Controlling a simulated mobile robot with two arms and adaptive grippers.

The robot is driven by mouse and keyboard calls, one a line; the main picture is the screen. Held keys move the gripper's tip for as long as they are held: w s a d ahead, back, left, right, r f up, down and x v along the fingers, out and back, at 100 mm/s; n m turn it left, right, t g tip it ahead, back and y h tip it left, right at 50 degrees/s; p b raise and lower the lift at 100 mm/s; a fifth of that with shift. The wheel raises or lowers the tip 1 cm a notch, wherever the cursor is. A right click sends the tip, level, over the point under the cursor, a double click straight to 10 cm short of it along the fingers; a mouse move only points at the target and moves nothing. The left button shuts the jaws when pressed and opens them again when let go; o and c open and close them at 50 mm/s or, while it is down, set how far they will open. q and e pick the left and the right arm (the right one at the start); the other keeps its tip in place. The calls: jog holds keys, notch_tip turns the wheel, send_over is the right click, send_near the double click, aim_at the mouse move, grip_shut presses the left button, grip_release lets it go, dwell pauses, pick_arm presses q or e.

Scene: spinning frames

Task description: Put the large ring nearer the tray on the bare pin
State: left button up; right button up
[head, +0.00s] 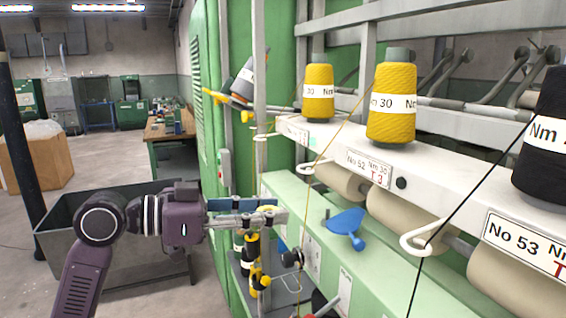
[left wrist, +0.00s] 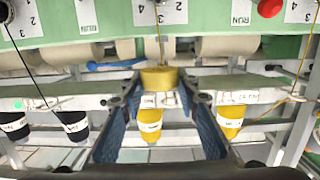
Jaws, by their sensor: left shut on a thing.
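My left gripper (head: 272,215) reaches in from the left, in front of the pale green machine ledge. Its blue-padded fingers are shut on a short, round yellow piece, ring-like in outline, held at the fingertips. The piece shows between the fingers in the left wrist view (left wrist: 160,78); its hole cannot be made out. In the head view a little yellow (head: 266,209) shows between the pads, the rest hidden. Black and yellow pieces (head: 252,246) stand below the gripper, partly covered by it. I cannot make out a bare pin, a tray or another large ring. My right gripper is not in view.
Yellow cones (head: 391,103) and a black cone (head: 543,140) stand on the white rail, with threads running down. A blue paddle-like piece (head: 346,222) lies on the green ledge (head: 385,255). A grey bin (head: 75,232) stands behind my left arm. A cardboard box (head: 30,160) is farther left.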

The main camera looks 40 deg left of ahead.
pick_arm(q)
notch_tip(320, 180, up, 2)
jog(key=p, duration=0.7)
send_over(325, 220)
jog(key=shift+w+d+f, duration=0.1)
jog(key=shift+w+f, duration=0.15)
jog(key=shift+s+f+b, duration=0.1)
jog(key=shift+f+b, duration=1.7)
jog(key=shift+f, duration=0.25)
jog(key=o, duration=0.9)
jog(key=shift+o, duration=0.3)
jog(key=shift+s, duration=0.1)
